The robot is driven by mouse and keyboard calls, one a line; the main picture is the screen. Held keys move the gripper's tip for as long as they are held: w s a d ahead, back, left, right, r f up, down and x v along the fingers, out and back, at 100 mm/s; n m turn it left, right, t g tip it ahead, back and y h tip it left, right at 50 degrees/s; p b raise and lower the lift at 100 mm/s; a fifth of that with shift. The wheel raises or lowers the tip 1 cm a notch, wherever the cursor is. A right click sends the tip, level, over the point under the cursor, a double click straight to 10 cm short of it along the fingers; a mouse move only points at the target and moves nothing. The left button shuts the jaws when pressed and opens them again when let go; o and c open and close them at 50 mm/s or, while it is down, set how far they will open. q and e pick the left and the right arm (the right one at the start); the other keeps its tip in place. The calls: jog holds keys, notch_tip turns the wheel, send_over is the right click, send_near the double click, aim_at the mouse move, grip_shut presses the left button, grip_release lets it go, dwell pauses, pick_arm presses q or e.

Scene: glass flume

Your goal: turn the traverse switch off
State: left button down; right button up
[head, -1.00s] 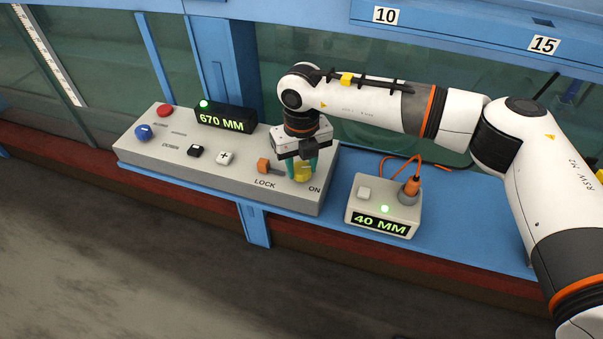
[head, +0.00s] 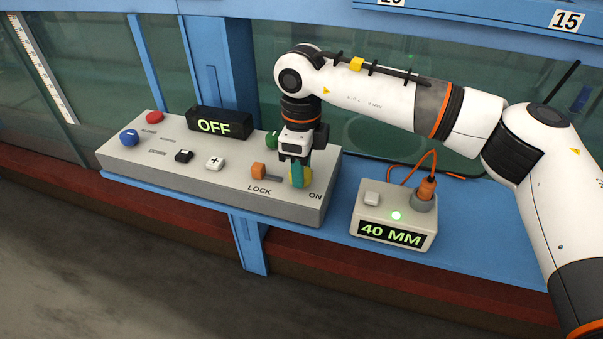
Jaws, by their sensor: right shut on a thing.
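The yellow switch knob (head: 306,176) is on the right end of the grey control panel (head: 215,186), beside the ON label. My right gripper (head: 297,175) points down over the knob and is shut on it, with its teal fingers partly hiding it. The black display box (head: 219,123) on the panel reads OFF, and its green lamp is not lit. My left gripper is not in view.
The panel also carries a red button (head: 154,117), a blue knob (head: 129,138), a black button (head: 184,156), a white plus button (head: 215,162), an orange lock lever (head: 259,170) and a green button (head: 272,139). A small box (head: 394,215) reading 40 MM stands to the right with an orange cable.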

jog(key=shift+n+b, duration=0.5)
jog(key=shift+n, duration=0.7)
jog(key=shift+r, duration=0.1)
jog(key=o, duration=1)
jog(key=shift+c, duration=0.2)
notch_tip(320, 180, up, 12)
jog(key=shift+b, duration=0.4)
